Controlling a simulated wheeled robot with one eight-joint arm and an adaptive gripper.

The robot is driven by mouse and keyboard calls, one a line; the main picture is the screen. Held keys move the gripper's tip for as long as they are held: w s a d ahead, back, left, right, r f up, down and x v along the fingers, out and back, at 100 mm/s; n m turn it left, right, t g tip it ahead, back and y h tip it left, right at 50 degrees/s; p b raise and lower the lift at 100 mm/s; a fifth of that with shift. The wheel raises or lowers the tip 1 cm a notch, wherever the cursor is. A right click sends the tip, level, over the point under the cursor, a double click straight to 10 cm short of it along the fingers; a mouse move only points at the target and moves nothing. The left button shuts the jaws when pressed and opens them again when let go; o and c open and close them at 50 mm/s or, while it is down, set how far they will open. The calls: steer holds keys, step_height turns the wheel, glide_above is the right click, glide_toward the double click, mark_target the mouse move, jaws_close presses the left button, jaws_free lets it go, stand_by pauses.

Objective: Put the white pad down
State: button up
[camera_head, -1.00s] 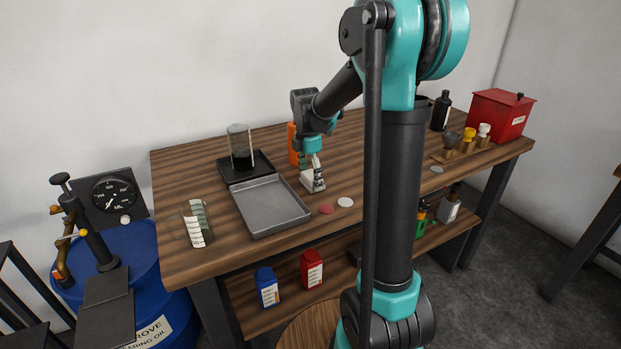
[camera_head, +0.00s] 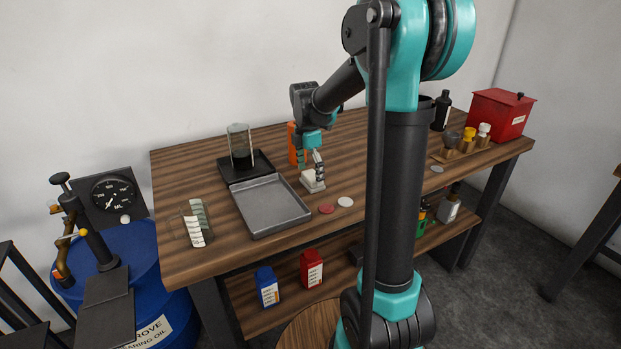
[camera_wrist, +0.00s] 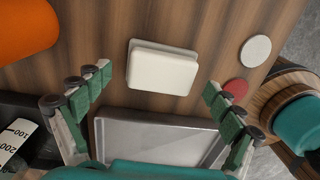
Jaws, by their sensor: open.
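The white pad (camera_wrist: 162,70) is a pale rounded block lying flat on the wooden table, seen between and beyond my fingers in the wrist view. In the head view the white pad (camera_head: 312,182) sits right of the grey tray, just below my gripper (camera_head: 310,160). My gripper (camera_wrist: 158,105) is open, its green-padded fingers wide apart on either side and clear of the pad. Nothing is held. In the head view a finger hides part of the pad.
A grey metal tray (camera_head: 270,207) lies left of the pad. An orange bottle (camera_head: 293,146) stands behind it. A red disc (camera_head: 326,209) and a white disc (camera_head: 345,202) lie in front. A glass cylinder (camera_head: 239,146) stands at the back left. Bare table lies behind the pad.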

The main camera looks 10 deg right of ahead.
mark_target(308, 175)
step_height(308, 175, up, 11)
steer(key=shift+w+a+f, duration=0.2)
steer(key=shift+a, duration=0.1)
